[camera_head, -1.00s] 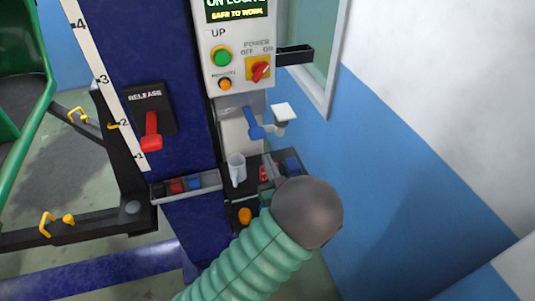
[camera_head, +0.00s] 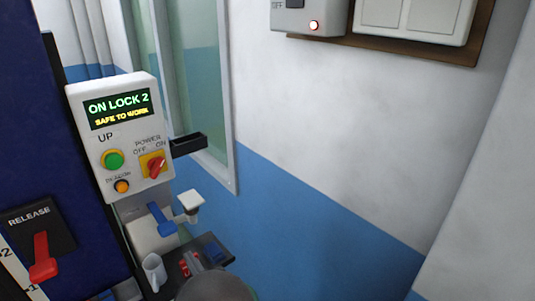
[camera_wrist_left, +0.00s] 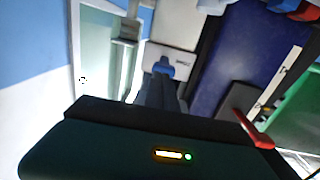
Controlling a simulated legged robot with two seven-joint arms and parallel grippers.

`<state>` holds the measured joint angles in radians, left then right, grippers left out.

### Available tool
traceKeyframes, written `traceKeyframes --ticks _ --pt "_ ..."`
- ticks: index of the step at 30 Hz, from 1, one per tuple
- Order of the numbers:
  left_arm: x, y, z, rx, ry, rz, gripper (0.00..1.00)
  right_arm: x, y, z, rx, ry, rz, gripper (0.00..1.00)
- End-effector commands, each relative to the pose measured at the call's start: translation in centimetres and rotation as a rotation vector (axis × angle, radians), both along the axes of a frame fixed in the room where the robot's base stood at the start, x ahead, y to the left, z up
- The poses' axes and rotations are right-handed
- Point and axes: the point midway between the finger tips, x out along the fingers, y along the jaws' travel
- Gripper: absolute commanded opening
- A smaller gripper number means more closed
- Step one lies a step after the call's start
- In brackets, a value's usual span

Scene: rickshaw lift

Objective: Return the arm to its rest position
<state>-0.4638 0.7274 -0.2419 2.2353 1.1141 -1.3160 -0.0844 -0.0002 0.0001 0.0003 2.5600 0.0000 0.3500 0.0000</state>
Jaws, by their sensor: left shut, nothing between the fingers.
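My left arm's rounded grey end (camera_head: 215,287) shows at the bottom edge of the head view, in front of the small shelf. A grey part of my left gripper (camera_head: 194,263) shows just beyond it, by the shelf, largely hidden. In the left wrist view, the dark fingers of the gripper (camera_wrist_left: 161,90) are together and empty, pointing towards a blue lever (camera_wrist_left: 164,68) on a pale plate. My right gripper is in neither view.
A control box (camera_head: 125,140) reads "ON LOCK 2, SAFE TO WORK". A red release lever (camera_head: 42,258) is on the blue column (camera_head: 50,150).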

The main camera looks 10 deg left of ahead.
Motion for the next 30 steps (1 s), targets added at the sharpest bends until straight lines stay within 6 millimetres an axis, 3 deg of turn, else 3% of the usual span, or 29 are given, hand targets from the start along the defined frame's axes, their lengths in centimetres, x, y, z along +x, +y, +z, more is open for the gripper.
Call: traceKeyframes --ticks 2,5,8,11,12,15,18,30 --pt "1.0 -1.0 -1.6 -0.142 0.091 -0.093 0.0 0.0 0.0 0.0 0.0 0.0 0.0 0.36" --pt "0.9 -4.6 -4.3 -0.359 0.293 -0.288 0.0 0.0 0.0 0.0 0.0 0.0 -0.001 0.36" --pt "-2.7 -8.8 -6.1 -0.505 0.552 -0.488 0.0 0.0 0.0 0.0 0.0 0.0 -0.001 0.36" --pt "-8.8 -11.0 -7.0 -0.557 0.828 -0.627 0.0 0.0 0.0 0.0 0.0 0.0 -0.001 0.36" --pt "-11.3 -11.1 -7.2 -0.557 0.928 -0.659 0.0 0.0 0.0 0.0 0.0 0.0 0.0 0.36" --pt "-16.5 -10.5 -7.4 -0.535 1.127 -0.693 0.0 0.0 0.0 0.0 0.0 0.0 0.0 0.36" --pt "-18.9 -9.9 -7.4 -0.518 1.224 -0.697 0.0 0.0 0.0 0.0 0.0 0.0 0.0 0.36" --pt "-19.4 -9.8 -7.4 -0.514 1.244 -0.697 0.0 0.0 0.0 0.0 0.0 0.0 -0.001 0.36"
